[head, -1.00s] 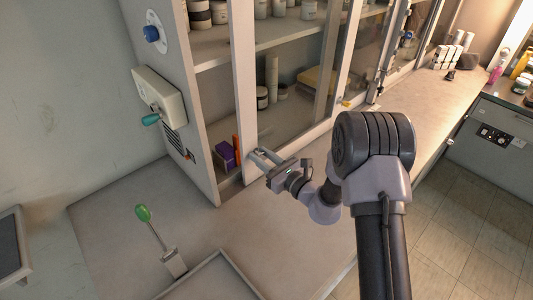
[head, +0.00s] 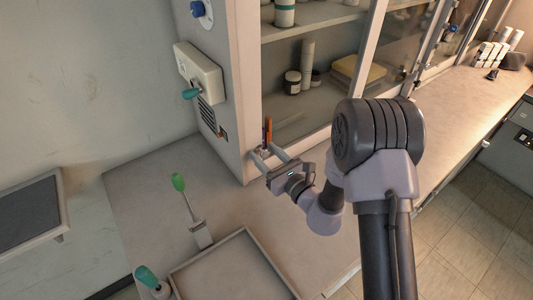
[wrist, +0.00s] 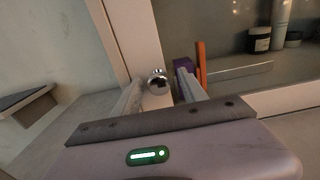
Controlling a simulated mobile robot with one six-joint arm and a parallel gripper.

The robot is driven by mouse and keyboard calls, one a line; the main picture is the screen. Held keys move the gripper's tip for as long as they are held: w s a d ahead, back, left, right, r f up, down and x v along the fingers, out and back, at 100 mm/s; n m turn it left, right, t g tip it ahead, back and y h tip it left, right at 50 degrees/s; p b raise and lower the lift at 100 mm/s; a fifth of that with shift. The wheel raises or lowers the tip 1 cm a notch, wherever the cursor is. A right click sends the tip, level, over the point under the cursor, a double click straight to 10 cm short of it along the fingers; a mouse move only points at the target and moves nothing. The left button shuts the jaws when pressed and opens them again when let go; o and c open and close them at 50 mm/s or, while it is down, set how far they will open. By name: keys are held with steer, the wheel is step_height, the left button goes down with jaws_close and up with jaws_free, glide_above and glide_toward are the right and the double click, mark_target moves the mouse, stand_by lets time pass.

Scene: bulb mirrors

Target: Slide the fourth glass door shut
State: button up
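The glass door's pale left frame post (head: 248,80) stands against the cabinet's left side wall in the head view, with no gap that I can make out. A round metal knob (wrist: 157,82) on the door shows in the wrist view. My gripper (head: 268,153) is in front of the knob, low on the door. Its two fingers are apart, one on each side of the knob, with space showing around it in the wrist view (wrist: 158,88). My gripper is open and holds nothing.
Behind the glass are an orange item (head: 268,131), a purple box (wrist: 183,63) and jars (head: 292,82). A green-topped lever (head: 179,183) and a shallow tray (head: 185,275) are on the counter at front left. A control box (head: 198,72) is on the cabinet side.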

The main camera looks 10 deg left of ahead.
steer(key=v, duration=1.7)
steer(key=shift+s+p, duration=0.2)
steer(key=shift+p, duration=0.25)
steer(key=shift+d+r, duration=0.15)
steer(key=s+a+r+n+g+y, duration=0.5)
steer(key=s+a+r+n+g, duration=0.3)
steer(key=r+n+g, duration=0.15)
steer(key=s+r+n+g+h, duration=0.2)
steer(key=s+n+g+h, duration=0.3)
steer(key=s+n, duration=0.4)
steer(key=d+r+n+t+h, duration=0.4)
steer(key=d+t+h, duration=0.3)
steer(key=d+h, duration=0.3)
steer(key=d+r, duration=0.1)
steer(key=d, duration=0.3)
steer(key=shift+s+d+h, duration=0.2)
steer(key=shift+d+h, duration=0.1)
steer(key=shift+d, duration=0.1)
